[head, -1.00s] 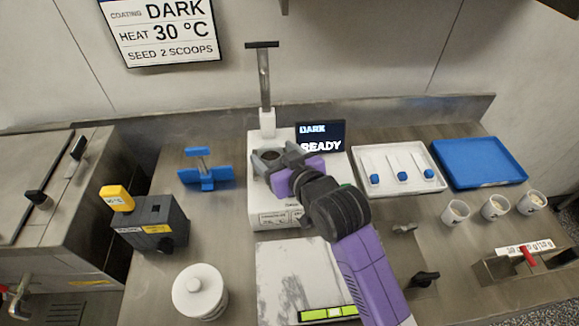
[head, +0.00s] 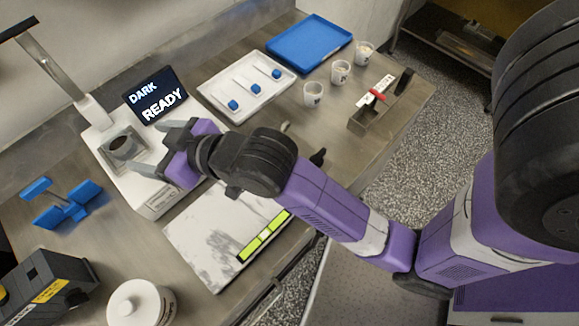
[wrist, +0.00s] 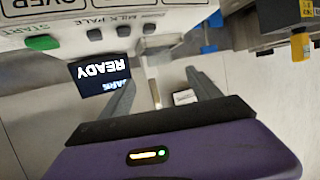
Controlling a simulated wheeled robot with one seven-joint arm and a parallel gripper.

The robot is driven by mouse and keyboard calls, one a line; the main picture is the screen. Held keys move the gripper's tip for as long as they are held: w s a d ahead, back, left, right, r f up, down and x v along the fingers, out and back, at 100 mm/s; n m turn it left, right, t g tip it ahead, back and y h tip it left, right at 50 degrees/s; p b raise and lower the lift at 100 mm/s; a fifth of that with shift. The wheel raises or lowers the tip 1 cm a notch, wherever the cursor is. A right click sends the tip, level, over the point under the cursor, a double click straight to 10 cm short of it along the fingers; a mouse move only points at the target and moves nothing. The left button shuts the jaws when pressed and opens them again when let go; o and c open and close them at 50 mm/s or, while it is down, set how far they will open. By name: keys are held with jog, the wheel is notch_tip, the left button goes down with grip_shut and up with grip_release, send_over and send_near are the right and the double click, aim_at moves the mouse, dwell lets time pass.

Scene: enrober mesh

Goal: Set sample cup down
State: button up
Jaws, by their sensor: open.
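Three small white cups stand in a row at the far right of the bench: a near one (head: 313,94), a middle one (head: 341,72) and a far one (head: 364,53). The white tester (head: 107,126) with a tall post has a round dark opening (head: 122,147) in its top. I cannot tell whether a cup sits in that opening. My gripper (head: 156,150) is open over the right part of the tester, its fingers pointing toward the opening. In the wrist view the fingers (wrist: 158,92) are apart with nothing between them.
A dark screen (head: 156,99) reading DARK READY stands behind the gripper. A white tray (head: 246,86) with blue-ended tools and a blue tray (head: 309,43) lie beyond. A marble slab (head: 205,232) lies in front, a lidded white jar (head: 140,304) front left, a blue stand (head: 62,204) left.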

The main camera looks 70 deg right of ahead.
jog(key=s+f, duration=0.2)
jog(key=s, duration=0.3)
jog(key=s+f, duration=0.2)
jog(key=s, duration=0.3)
jog(key=s+f, duration=0.3)
jog(key=s, duration=0.2)
jog(key=shift+s+f, duration=0.1)
jog(key=shift+s, duration=0.1)
jog(key=shift+t, duration=0.3)
jog(key=s, duration=0.7)
jog(key=shift+s, duration=0.2)
jog(key=v, duration=0.8)
jog(key=shift+a, duration=0.2)
